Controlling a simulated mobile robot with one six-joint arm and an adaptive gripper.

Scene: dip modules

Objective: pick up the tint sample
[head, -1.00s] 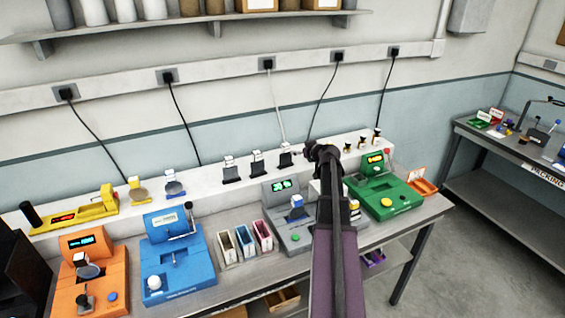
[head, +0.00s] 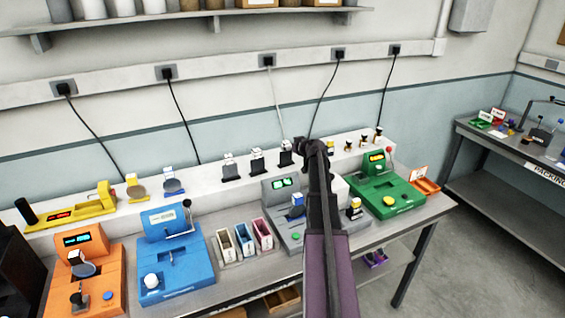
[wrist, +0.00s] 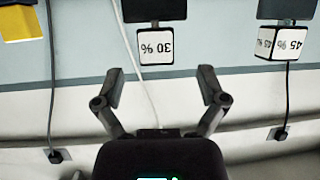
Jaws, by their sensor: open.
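Three dark plates with white tops stand on the back ledge in the head view. The rightmost plate (head: 286,158) is beside my gripper (head: 303,148). In the wrist view a white block marked 30 % (wrist: 155,46), upside down in the picture, sits against a dark plate, centred ahead of my open fingers (wrist: 160,80). It is apart from them, with nothing between the fingertips. A second block marked 45 % (wrist: 280,43) is to its right. In the head view the middle plate (head: 258,164) and left plate (head: 231,172) show no readable marks. The frames do not settle which one is the tint sample.
A yellow block (wrist: 20,24) is at the left in the wrist view. Below the ledge stand a grey device (head: 290,235), a green device (head: 385,195), a blue device (head: 178,270) and small open bins (head: 243,240). Cables hang on the wall behind.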

